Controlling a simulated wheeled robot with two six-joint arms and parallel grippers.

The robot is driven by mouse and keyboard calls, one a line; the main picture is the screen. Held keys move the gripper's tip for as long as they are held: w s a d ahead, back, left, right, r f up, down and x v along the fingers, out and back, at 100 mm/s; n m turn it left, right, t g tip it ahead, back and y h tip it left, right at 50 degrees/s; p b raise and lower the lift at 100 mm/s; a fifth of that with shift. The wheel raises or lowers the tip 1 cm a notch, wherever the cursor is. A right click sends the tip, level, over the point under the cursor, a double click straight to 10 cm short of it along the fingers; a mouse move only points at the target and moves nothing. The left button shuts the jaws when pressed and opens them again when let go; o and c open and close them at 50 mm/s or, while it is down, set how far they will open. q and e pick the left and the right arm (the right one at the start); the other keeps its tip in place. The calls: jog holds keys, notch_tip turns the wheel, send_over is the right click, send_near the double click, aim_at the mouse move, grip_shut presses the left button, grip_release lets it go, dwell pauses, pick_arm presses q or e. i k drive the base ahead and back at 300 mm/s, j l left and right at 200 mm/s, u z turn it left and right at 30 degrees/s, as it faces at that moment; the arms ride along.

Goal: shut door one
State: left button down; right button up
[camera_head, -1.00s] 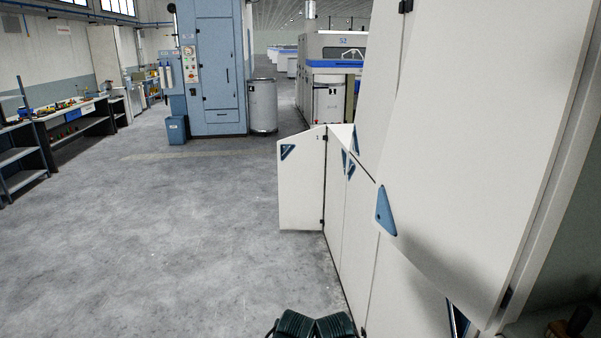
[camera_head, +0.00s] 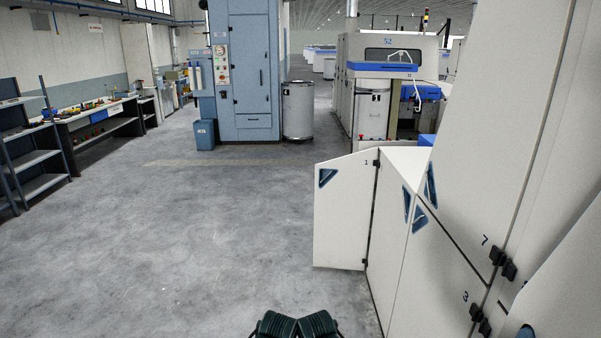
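Door one (camera_head: 342,212) is a white panel with a dark blue triangular handle near its top left corner and a small "1" near its hinged edge. It stands open, swung out to the left from the white cabinet row (camera_head: 404,265), hinged on its right side. Its front faces me, and nothing touches it. Neither of my grippers shows in the view. Only two dark ribbed parts, apparently mine, show at the bottom edge, apart from the door.
Grey floor (camera_head: 200,240) is clear ahead and left. A blue cabinet (camera_head: 250,70) and a grey drum (camera_head: 298,112) stand behind. A workbench (camera_head: 95,125) is far left.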

aim_at(344, 186)
jog(key=i, duration=1.8)
jog(key=i+z, duration=0.15)
jog(key=i, duration=0.75)
jog(key=i+j+z, duration=0.2)
jog(key=i, duration=0.7)
jog(key=i+l+z, duration=0.1)
jog(key=i, duration=0.2)
jog(key=i+l+z, duration=0.1)
jog(key=i+l, duration=0.1)
jog(key=i, duration=0.1)
